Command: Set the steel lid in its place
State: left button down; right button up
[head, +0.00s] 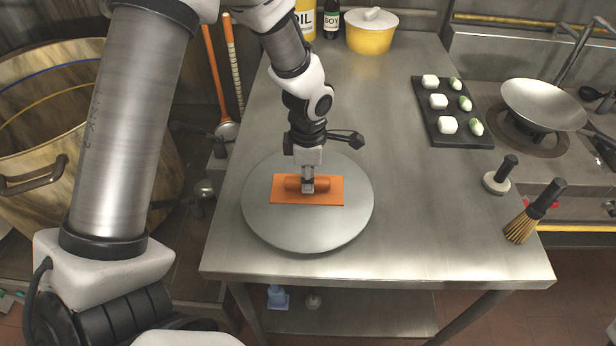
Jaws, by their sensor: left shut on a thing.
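The steel lid (335,227) is a wide grey disc with an orange plate and an orange grip bar (293,184) at its middle. It is over the left part of the steel table, with its rim close to the table's left edge. My left gripper (308,186) points down from above and is shut on the orange grip bar. I cannot tell whether the lid rests on the table or is held just above it. A large open pot (35,165) stands at the left, partly hidden by my arm. My right gripper is out of view.
On the steel table (430,235), a black tray (452,130) holds several white and green pieces. A yellow pot (371,38) and bottles stand at the back. A black-handled press (500,176) and a brush (535,212) are at the right. A wok (543,103) sits beyond. The table's middle is clear.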

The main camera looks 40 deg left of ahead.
pick_arm(q)
jog(key=shift+s+r+p, duration=0.15)
jog(key=shift+r+p, duration=0.75)
jog(key=shift+r, duration=0.65)
jog(key=shift+r+p, duration=1)
jog(key=shift+r, duration=0.3)
jog(key=shift+f, duration=0.1)
